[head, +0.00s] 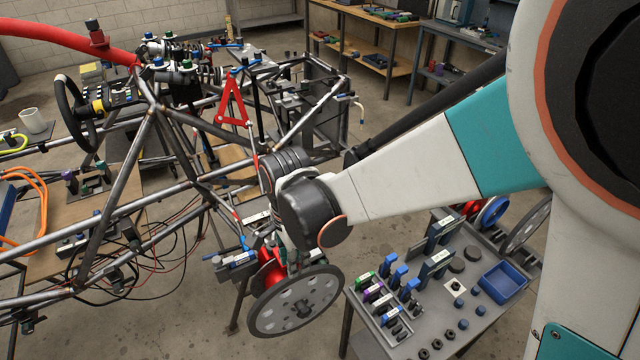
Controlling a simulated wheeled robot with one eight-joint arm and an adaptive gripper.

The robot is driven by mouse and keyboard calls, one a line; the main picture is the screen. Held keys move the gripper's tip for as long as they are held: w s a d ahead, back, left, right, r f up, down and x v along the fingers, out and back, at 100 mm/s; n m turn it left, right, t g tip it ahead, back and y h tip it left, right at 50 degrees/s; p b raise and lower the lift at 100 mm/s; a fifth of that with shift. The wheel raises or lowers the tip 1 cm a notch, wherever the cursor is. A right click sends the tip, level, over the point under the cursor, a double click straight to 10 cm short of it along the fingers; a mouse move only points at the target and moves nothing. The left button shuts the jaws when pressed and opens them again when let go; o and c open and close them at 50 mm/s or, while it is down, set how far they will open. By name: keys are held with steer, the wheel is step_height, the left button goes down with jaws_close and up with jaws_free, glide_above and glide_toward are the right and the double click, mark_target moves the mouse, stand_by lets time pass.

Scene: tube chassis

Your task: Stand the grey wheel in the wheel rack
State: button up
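A grey wheel (270,312) with a ring of holes and a dark hub is in the lower middle of the head view, tilted, at the front end of the tube chassis (140,190). My gripper (296,262) points down from the wrist just behind the wheel's upper edge. Its fingertips are mostly hidden, so I cannot tell whether they touch or grip the wheel. A red part (270,268) sits just left of the gripper. At the right, behind the small table, upright wheels, red, blue (491,212) and grey (526,226), stand in what looks like the wheel rack, partly hidden.
A grey table (408,338) right of the wheel holds blue and dark blocks, several round dark parts and a blue tray (503,282). Black and red cables (150,268) hang under the chassis. A red triangle (232,103) stands on it. Workbenches (375,55) line the back.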

steer(key=shift+f+b, duration=3.3)
steer(key=shift+f, duration=1.2)
jaws_close()
